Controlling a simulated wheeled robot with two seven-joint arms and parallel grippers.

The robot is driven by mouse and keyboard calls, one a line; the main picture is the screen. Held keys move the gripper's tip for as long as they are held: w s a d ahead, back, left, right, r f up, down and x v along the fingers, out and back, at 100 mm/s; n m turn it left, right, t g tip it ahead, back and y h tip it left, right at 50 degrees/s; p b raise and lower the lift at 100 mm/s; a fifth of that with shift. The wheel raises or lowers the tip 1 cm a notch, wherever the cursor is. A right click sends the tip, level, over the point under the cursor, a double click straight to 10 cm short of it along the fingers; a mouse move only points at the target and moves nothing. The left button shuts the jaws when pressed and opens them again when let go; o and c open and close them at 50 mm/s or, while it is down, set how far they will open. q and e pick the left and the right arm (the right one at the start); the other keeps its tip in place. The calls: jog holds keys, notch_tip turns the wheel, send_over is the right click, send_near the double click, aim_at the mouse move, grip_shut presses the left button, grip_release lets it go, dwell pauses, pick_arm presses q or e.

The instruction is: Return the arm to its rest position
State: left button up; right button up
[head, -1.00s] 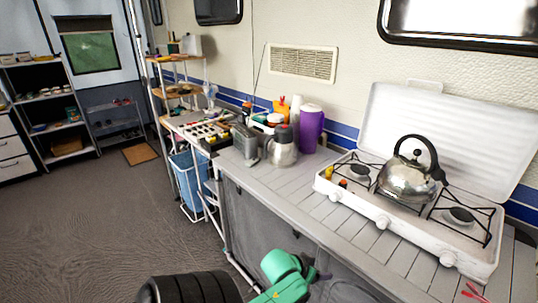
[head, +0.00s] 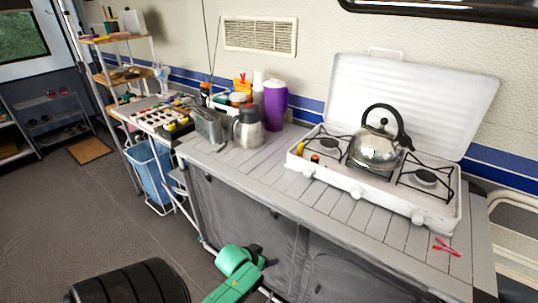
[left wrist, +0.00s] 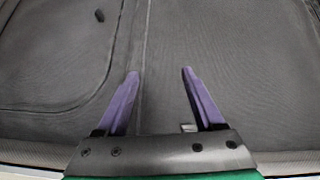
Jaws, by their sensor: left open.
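My left arm's green wrist shows at the bottom of the head view, with the dark left gripper (head: 268,261) in front of the grey cabinet front (head: 240,212), below the counter top. In the left wrist view, the left gripper (left wrist: 160,74) has its two purple fingers spread apart with nothing between them. Grey cabinet panels fill the view beyond the fingertips; I cannot tell the exact gap to them. My right gripper is not in view.
The grey slatted counter (head: 285,185) carries a white stove (head: 390,200) with a metal kettle (head: 375,150), a steel jug (head: 248,130), a purple pitcher (head: 275,105) and red tongs (head: 446,247). A blue bin (head: 150,175) stands left of the cabinet. The floor at left is open.

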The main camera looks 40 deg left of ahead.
pick_arm(q)
jog(key=s+d+f+m+g, duration=0.2)
jog(key=s+d+f, duration=0.1)
jog(key=s+f, duration=0.65)
jog(key=s+d+f+m+g, duration=0.1)
jog(key=s+d+f+g, duration=0.25)
jog(key=s+f, duration=0.6)
jog(key=s+d+f+m+g+h, duration=0.1)
jog(key=s+d+f+m, duration=0.1)
jog(key=s+f, duration=0.5)
jog(key=shift+s+d+f+m, duration=0.25)
jog(key=shift+s+d+m, duration=0.05)
jog(key=shift+s, duration=0.5)
